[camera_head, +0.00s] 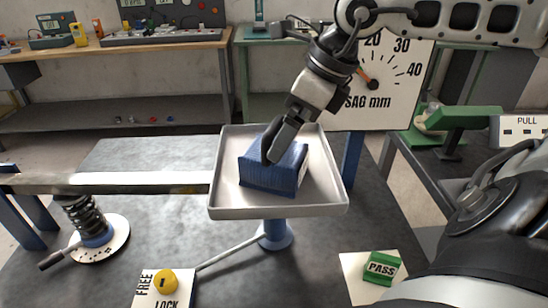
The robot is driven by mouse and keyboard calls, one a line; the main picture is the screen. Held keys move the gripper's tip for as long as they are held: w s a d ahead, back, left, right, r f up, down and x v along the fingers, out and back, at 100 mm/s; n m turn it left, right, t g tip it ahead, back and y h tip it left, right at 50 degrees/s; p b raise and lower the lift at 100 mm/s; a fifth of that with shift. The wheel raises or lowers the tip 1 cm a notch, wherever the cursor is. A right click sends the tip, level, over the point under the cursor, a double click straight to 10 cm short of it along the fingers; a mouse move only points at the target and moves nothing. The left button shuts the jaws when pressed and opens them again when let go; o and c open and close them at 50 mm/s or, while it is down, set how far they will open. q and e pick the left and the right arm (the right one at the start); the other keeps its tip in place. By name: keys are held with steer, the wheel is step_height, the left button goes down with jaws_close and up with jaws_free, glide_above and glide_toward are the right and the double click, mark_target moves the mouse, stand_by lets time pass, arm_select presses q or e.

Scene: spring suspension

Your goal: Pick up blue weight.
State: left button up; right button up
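The blue weight (260,178), a ribbed block, sits in the grey square tray (225,200) at the centre of the head view. The tray stands on a blue post. My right arm comes in from the upper right. Its gripper (275,150) is low over the weight, pointing down, with the dark fingers overlapping the weight's top. The fingers hide part of the weight, and I cannot tell whether they are closed on it. My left gripper is not in view.
A metal beam (120,182) runs left from the tray, with a coil spring (82,216) below. A FREE/LOCK card (145,290) and green PASS block (381,268) lie in front. A SAG dial board (400,95) stands behind. A green device (460,118) is at right.

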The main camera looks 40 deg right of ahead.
mark_target(284, 178)
steer(key=shift+p+x, duration=0.4)
steer(key=shift+x, duration=2.5)
steer(key=shift+s+a, duration=0.15)
steer(key=c, duration=1.7)
steer(key=shift+r, duration=0.25)
steer(key=shift+c, duration=0.9)
steer(key=shift+r, duration=0.15)
